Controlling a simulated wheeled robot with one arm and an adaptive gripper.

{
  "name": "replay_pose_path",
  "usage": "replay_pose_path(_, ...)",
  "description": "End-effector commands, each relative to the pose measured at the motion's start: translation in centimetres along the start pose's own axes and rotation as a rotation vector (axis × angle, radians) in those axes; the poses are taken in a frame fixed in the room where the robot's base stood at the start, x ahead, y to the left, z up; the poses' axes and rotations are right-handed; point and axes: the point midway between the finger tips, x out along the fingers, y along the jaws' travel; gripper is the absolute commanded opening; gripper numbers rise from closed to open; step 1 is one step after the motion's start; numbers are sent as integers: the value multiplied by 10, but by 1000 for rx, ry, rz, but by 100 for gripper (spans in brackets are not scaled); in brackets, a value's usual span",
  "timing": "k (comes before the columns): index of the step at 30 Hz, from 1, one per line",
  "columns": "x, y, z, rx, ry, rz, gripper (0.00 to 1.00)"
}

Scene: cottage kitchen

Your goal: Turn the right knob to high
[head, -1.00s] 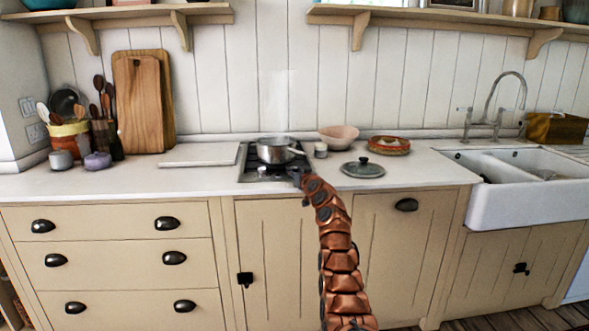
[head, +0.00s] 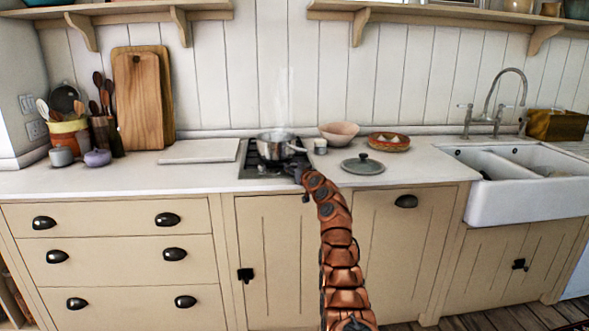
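The stove (head: 252,171) is a small dark hob set into the white counter. A steel pot (head: 273,148) stands on it and steam rises from it. The hob's front edge shows left of my arm, but the right knob is hidden or too small to make out. My gripper (head: 300,174) is at the hob's front right corner, at the end of my copper-coloured segmented arm. It is small and dark, and I cannot tell whether its fingers are open or touching a knob.
Right of the hob are a small jar (head: 320,146), a pink bowl (head: 339,134), a grey lid (head: 362,164) and a reddish dish (head: 388,142). A white board (head: 199,151) lies to the left. The sink (head: 525,187) is at the far right.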

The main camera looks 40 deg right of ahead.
Motion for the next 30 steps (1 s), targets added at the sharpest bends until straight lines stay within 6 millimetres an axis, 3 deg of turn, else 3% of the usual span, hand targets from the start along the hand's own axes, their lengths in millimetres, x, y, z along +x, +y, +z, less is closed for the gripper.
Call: replay_pose_path(30, 2, 1, 8, 3, -12, 130, 58)
